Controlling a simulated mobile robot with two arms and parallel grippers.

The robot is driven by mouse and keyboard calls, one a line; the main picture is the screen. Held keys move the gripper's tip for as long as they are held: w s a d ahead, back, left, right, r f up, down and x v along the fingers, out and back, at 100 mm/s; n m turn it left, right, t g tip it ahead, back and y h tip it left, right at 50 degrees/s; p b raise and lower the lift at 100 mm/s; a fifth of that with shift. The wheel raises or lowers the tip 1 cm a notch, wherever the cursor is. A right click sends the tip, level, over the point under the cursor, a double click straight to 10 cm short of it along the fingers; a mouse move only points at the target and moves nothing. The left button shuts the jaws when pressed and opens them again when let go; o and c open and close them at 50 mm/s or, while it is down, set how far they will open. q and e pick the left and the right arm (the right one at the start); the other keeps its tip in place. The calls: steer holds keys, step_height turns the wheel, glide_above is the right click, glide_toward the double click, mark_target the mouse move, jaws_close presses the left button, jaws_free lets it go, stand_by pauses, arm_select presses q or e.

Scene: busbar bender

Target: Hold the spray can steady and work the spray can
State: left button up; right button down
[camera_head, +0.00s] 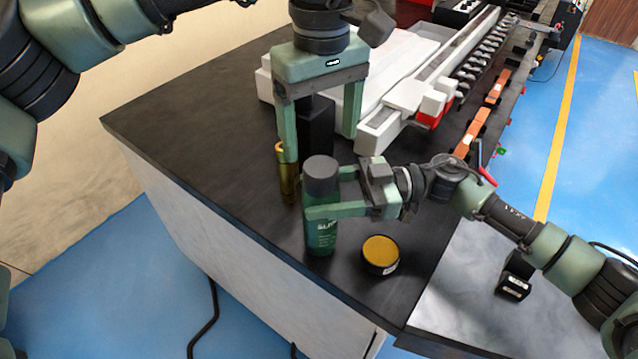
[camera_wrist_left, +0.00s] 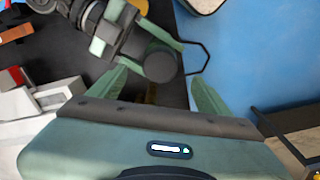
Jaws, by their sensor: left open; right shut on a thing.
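The spray can is a dark green cylinder (camera_head: 321,236) with a dark grey cap (camera_head: 320,170), standing upright near the table's front edge. My right gripper (camera_head: 325,202) is shut around its body from the right. My left gripper (camera_head: 319,147) points down with its fingers spread, empty, above and slightly behind the can. In the left wrist view the cap (camera_wrist_left: 160,63) shows beyond and between my left fingertips (camera_wrist_left: 157,90), apart from them. That view also shows my right gripper (camera_wrist_left: 125,32) at the can; most of the can's body is hidden under the cap.
A brass-coloured bottle (camera_head: 290,182) stands just left of the can, close to my left finger. A black block (camera_head: 316,122) is behind. A round tin with a yellow top (camera_head: 381,250) sits at the right front. The white bender (camera_head: 405,62) fills the back; the table's left side is clear.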

mark_target(315, 166)
arm_select(q)
steer(key=r+n, duration=0.1)
steer(key=n, duration=0.1)
steer(key=r+n, duration=0.1)
steer(key=n, duration=0.3)
steer(key=shift+a+r+n, duration=0.2)
steer(key=shift+r+n, duration=0.1)
steer(key=shift+r, duration=0.1)
steer(key=f+n, duration=0.1)
steer(key=f, duration=0.2)
steer(key=f+n, duration=0.2)
steer(key=f, duration=0.1)
steer(key=f+n, duration=0.2)
steer(key=f, duration=0.2)
steer(key=shift+a, duration=0.25)
steer(key=c, duration=1.7)
steer(key=shift+r, duration=0.3)
steer(key=shift+r, duration=0.9)
